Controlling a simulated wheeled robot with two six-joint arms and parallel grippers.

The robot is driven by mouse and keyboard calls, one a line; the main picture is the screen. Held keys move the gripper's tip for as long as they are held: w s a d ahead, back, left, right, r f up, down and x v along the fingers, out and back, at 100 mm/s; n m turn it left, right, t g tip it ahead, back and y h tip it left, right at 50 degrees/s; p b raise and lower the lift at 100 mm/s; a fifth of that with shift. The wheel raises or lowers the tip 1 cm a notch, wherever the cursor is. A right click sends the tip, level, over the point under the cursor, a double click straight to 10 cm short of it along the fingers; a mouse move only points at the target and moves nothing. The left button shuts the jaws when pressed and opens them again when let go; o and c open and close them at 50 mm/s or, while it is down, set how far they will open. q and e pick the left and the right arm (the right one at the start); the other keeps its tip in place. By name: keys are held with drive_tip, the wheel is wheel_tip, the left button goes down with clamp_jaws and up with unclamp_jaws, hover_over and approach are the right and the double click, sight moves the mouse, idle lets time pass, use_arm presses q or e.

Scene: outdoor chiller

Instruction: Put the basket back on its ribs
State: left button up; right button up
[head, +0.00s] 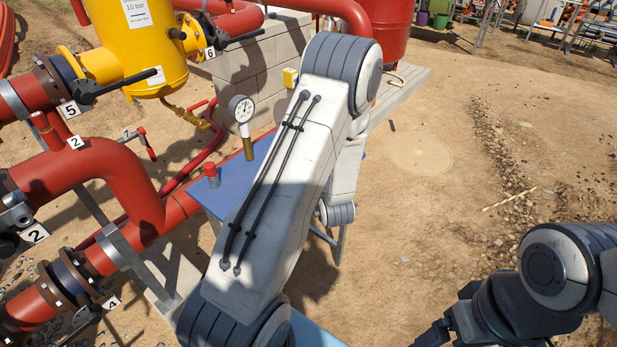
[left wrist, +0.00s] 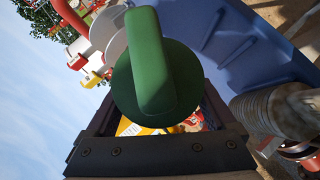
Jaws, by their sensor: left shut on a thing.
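In the left wrist view my left gripper (left wrist: 157,112) is shut on a green round piece with a raised bar handle (left wrist: 150,65). This piece fills the middle of the view and hides the fingertips. A grey cylinder with a ringed or mesh-like side (left wrist: 280,108) lies at the right by a blue surface (left wrist: 250,45); I cannot tell whether it is the basket.
A blue bench (head: 212,197) stands under my left arm. Red pipes (head: 105,170) with numbered valves run along the left, below a yellow vessel (head: 150,45). A pressure gauge (head: 241,108) rises beside the bench. Open dirt ground (head: 430,200) lies to the right.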

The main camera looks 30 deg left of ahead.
use_arm(q)
drive_tip(key=shift+f+b, duration=0.2)
drive_tip(key=shift+b, duration=0.3)
drive_tip(key=a+f+b, duration=0.5)
drive_tip(key=f+b, duration=0.1)
drive_tip(key=b, duration=0.1)
drive_tip(key=shift+w+a, duration=0.2)
drive_tip(key=shift+a, duration=0.2)
drive_tip(key=shift+f+b, duration=0.6)
drive_tip(key=shift+f, duration=0.15)
drive_tip(key=o, duration=1.3)
